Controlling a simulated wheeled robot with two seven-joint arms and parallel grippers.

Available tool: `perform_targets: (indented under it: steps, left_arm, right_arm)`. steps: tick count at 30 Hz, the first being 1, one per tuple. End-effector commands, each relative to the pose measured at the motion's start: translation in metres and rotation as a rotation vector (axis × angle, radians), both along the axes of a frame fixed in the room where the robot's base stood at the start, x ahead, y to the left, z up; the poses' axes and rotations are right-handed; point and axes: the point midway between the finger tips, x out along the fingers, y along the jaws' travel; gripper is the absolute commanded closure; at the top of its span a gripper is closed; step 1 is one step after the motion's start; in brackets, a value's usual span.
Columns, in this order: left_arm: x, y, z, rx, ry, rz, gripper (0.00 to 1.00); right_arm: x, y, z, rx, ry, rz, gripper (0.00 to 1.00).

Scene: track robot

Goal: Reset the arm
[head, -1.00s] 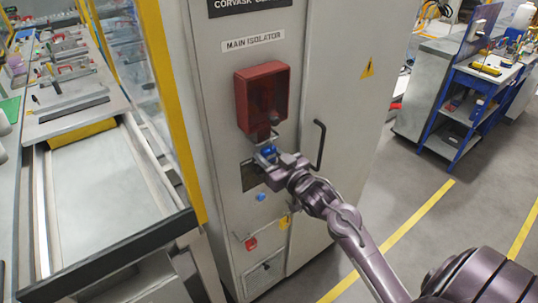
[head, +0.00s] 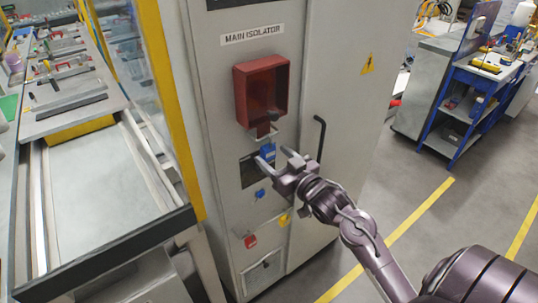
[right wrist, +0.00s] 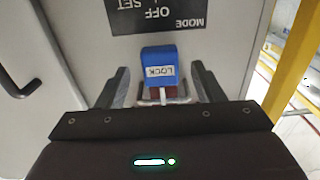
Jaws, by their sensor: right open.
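My right gripper (head: 277,160) is open and empty in front of the cabinet, just below the red isolator box (head: 262,92). A blue padlock (head: 267,152) hangs under the box, close to the fingertips. In the right wrist view the blue padlock (right wrist: 158,62), with an upside-down LOCK label, sits between the spread fingers of the right gripper (right wrist: 161,88), with gaps on both sides. A metal shackle shows below its body there. My left gripper is not in view.
The grey cabinet (head: 222,160) carries a black door handle (head: 320,138), a blue knob (head: 260,193) and a red tag (head: 250,241).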

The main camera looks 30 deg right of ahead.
Motion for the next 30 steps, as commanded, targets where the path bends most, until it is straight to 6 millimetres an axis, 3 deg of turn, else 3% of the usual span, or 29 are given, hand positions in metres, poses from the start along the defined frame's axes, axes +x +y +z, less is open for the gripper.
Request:
perform_targets:
  steps: [3,9,16,19,23,26,30]
  left_arm:
    - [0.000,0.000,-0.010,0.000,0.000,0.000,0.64]
    - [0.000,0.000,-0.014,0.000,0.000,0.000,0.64]
    - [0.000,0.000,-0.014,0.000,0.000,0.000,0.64]
    - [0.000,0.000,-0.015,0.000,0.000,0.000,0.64]
    - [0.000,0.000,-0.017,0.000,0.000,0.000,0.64]
    - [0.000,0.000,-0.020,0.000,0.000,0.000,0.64]
    - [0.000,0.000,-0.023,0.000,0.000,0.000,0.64]
  right_arm:
    - [-0.021,-0.001,-0.004,-0.002,0.002,0.002,0.39]
    - [-0.040,-0.003,-0.001,-0.001,0.000,0.001,0.39]
    - [-0.044,-0.003,0.000,0.000,0.000,0.001,0.39]
    - [-0.042,-0.005,-0.015,0.007,0.024,-0.007,0.39]
    - [-0.038,-0.012,-0.076,0.031,0.123,-0.036,0.39]
    - [-0.040,-0.015,-0.149,0.049,0.244,-0.064,0.39]
    - [-0.060,-0.007,-0.256,0.061,0.428,-0.089,0.39]
